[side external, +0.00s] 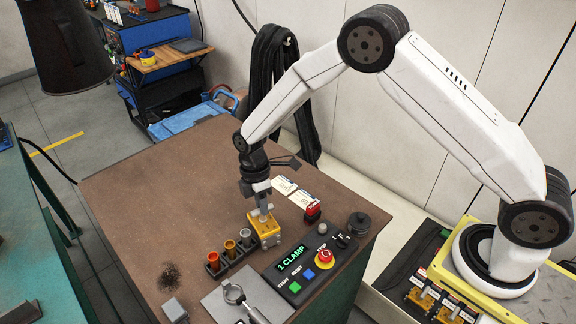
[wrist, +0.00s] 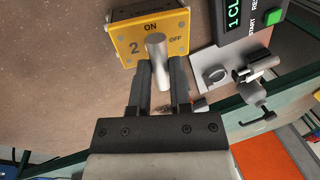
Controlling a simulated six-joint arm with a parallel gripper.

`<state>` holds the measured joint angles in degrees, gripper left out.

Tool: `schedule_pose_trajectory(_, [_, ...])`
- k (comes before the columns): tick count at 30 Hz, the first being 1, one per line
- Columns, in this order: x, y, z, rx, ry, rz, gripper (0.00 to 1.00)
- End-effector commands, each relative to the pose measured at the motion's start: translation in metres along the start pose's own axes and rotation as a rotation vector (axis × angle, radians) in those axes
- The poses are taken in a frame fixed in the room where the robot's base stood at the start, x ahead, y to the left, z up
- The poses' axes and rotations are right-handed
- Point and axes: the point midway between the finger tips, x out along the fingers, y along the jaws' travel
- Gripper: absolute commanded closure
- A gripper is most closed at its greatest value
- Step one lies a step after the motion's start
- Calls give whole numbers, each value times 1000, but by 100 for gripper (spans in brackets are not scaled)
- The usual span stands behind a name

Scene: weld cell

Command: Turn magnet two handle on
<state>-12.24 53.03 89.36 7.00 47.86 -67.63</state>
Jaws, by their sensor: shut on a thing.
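The yellow magnet two block (wrist: 130,38) sits on the brown table, marked "2", "ON" and "OFF" in the wrist view. It also shows in the side view (side external: 266,233). A silver cylindrical handle (wrist: 156,47) stands out from its face, between the ON and OFF marks. My gripper (wrist: 161,75) has its two dark fingers on either side of the handle and is shut on it. In the side view my gripper (side external: 263,207) reaches down onto the block from above. The fingertips' contact is partly hidden by the handle.
A control panel (side external: 292,262) reading "1 CLAMP", with a red stop button (side external: 325,257), lies right of the block. Several small cups in a black rack (side external: 229,256) stand to its left. A toggle clamp (side external: 236,294) is in front.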

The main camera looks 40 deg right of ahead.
Motion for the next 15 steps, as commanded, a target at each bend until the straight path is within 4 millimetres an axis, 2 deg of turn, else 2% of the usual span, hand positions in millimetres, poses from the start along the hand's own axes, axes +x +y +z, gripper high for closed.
schedule_pose_trajectory(10, [-1, 1, -1, -5, 0, 3, 100])
schedule_pose_trajectory(11, [-1, 1, -1, -5, 0, 3, 66])
schedule_pose_trajectory(12, [-1, 1, -1, -5, 0, 3, 54])
schedule_pose_trajectory(13, [-1, 1, -1, -5, 0, 3, 44])
schedule_pose_trajectory(15, [-1, 0, -1, -4, 0, 2, 40])
